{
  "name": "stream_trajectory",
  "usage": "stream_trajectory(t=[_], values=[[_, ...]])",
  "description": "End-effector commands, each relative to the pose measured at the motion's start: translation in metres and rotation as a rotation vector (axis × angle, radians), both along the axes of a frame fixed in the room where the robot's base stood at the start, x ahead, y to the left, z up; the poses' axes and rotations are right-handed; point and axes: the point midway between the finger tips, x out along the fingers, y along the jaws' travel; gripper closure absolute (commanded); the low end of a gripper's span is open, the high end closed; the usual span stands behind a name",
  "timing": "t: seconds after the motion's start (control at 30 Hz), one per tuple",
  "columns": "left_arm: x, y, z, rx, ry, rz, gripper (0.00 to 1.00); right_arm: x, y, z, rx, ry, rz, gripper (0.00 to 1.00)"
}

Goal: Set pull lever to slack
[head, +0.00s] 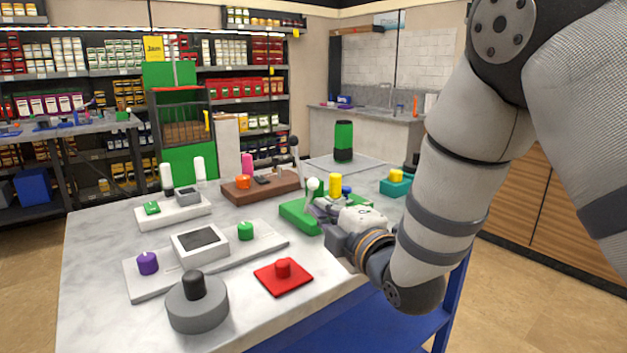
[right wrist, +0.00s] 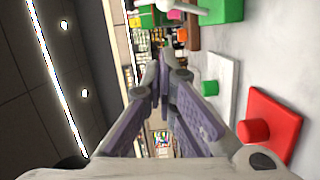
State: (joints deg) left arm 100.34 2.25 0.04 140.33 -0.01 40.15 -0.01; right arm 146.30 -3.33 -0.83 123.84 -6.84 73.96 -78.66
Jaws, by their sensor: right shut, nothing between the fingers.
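A green block (head: 298,214) on the marble table carries a lever with a white round knob (head: 312,184), standing almost upright; I take this as the pull lever. A yellow cylinder (head: 335,184) and a blue knob (head: 347,190) show just behind. My right gripper (head: 318,207) is shut and empty, close beside the lever on its right; I cannot tell if it touches. In the right wrist view its fingers (right wrist: 163,62) meet at the tips, with the white lever (right wrist: 182,7) and green block (right wrist: 222,10) above and to the right. My left gripper is out of view.
A red block with a knob (head: 282,270) and a grey round base (head: 197,312) stand nearer. A white panel (head: 262,240) holds purple and green knobs. A brown block (head: 262,192) with a dark-knobbed lever (head: 294,150) is behind. A teal block (head: 394,188) stands right.

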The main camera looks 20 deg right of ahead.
Motion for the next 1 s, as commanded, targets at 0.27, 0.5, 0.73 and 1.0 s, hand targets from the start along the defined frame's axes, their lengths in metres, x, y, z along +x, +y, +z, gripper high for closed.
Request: stream_trajectory(t=[0.27, 0.5, 0.73, 1.0], values=[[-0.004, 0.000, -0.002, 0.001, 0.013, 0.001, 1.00, 0.052, 0.007, -0.007, 0.003, 0.007, -0.001, 1.00], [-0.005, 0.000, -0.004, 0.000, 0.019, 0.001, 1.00, 0.103, 0.011, -0.010, 0.004, 0.009, -0.002, 1.00], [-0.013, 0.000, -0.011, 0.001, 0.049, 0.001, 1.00, 0.126, -0.008, -0.015, 0.002, 0.012, -0.001, 1.00], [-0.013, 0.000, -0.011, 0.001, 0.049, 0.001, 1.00, 0.129, -0.010, -0.012, 0.001, 0.007, 0.000, 1.00]])
